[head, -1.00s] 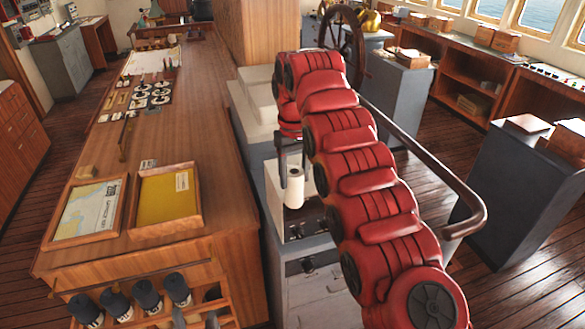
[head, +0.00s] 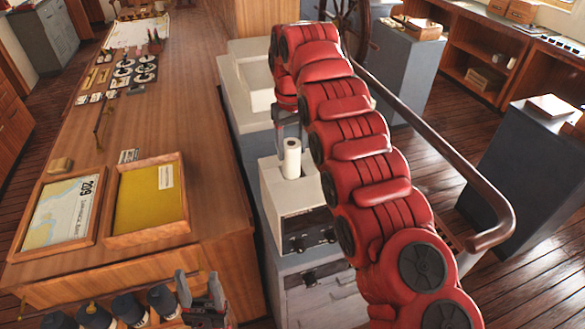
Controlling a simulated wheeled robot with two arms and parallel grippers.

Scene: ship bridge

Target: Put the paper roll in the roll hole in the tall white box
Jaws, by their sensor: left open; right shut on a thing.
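The white paper roll (head: 291,160) stands upright at the top of the white box (head: 290,212), over its dark opening. I cannot tell how deep its lower end is. My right gripper (head: 290,139) reaches down from the red arm and is shut on the roll near its upper end; the arm partly hides the fingers. My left gripper (head: 200,290) shows at the bottom edge, open and empty, with its fingers pointing up, in front of the wooden counter.
The long wooden counter (head: 190,100) on the left holds a yellow framed tray (head: 145,200), a framed chart (head: 62,215) and small tools. Several dark-capped bottles (head: 128,308) stand at the lower left. A brown handrail (head: 440,140) runs right of my red arm.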

